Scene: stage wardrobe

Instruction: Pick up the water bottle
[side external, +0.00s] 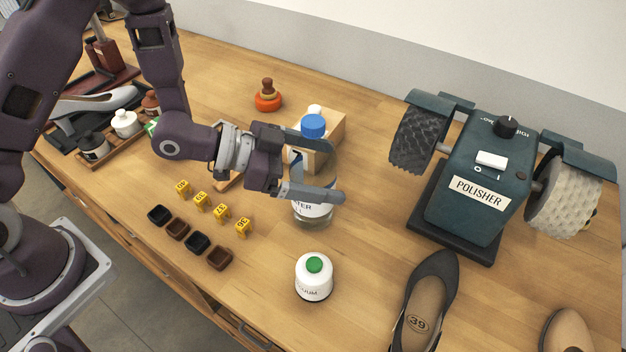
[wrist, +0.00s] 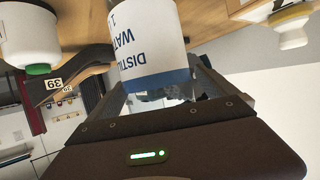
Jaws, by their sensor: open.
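The water bottle (side external: 313,211) stands upright on the wooden table, clear with a blue cap and a white label with dark lettering. In the wrist view its label (wrist: 150,50) reads "DISTI…" and "WAT…". My gripper (side external: 331,170) is open and level, at the height of the bottle's body, below the cap. Its two fingers lie on either side of the bottle; the nearer one hides part of the body. In the wrist view the bottle shows between the fingers of my gripper (wrist: 160,82). I cannot tell whether either finger touches it.
A white jar with a green lid (side external: 314,283) stands in front of the bottle. A wooden box (side external: 328,126) is close behind it. The polisher (side external: 470,190) and a dark shoe (side external: 424,305) are to the right. Small yellow number markers (side external: 222,212) and dark cups (side external: 197,242) lie left.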

